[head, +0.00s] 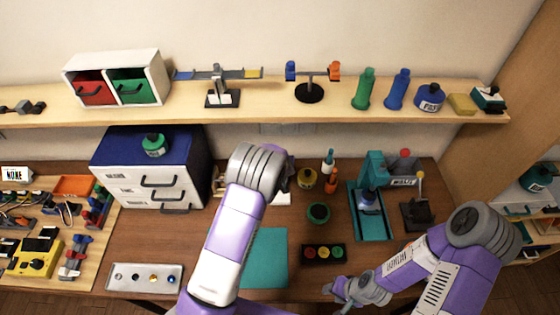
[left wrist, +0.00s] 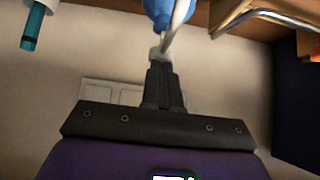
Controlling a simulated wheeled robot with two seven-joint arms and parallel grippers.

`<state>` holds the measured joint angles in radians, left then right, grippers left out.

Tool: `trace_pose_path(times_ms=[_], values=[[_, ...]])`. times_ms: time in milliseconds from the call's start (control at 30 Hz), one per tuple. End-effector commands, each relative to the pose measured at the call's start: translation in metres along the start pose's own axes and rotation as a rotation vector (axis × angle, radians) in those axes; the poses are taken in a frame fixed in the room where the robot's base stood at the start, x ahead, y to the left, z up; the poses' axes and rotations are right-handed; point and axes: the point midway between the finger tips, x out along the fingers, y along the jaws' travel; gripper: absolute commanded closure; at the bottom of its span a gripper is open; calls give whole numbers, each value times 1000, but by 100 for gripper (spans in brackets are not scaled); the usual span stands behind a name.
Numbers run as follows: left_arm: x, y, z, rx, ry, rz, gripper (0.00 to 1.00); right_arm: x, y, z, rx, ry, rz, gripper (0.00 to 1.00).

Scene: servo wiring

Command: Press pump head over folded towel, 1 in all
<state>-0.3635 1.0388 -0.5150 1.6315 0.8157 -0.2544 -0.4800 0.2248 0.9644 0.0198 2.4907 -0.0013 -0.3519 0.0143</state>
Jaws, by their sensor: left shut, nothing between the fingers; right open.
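A flat teal rectangle (head: 265,258), perhaps the folded towel, lies on the table right of my left forearm. My left arm covers the table's middle, and its gripper is mostly hidden behind its wrist in the head view. In the left wrist view my left gripper (left wrist: 160,58) is shut and empty. Just beyond its tips is a blue thing (left wrist: 160,10) with a pale curved piece across it. This may be the pump, but I cannot tell whether they touch. A white piece (head: 283,198) shows beside the wrist. My right gripper (head: 350,290) is open at the table's front edge.
A dark tray with coloured buttons (head: 323,253) lies right of the teal rectangle. A teal press-like stand (head: 371,215) stands further right. A drawer cabinet (head: 150,180) is left of my arm. A shelf (head: 270,112) runs along the wall.

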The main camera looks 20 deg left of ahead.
Motion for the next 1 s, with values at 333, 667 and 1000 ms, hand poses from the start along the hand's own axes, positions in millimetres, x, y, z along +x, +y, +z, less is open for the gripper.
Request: trace_pose_path(times_ms=[333, 667, 1000], values=[[1, 0, 1, 0, 0, 1, 100, 1, 0, 0, 0, 0, 0, 57], [15, 0, 15, -1, -1, 1, 100, 13, 5, -1, 0, 1, 0, 57], [12, 0, 13, 0, -3, 0, 100, 10, 4, 0, 0, -2, 0, 57]])
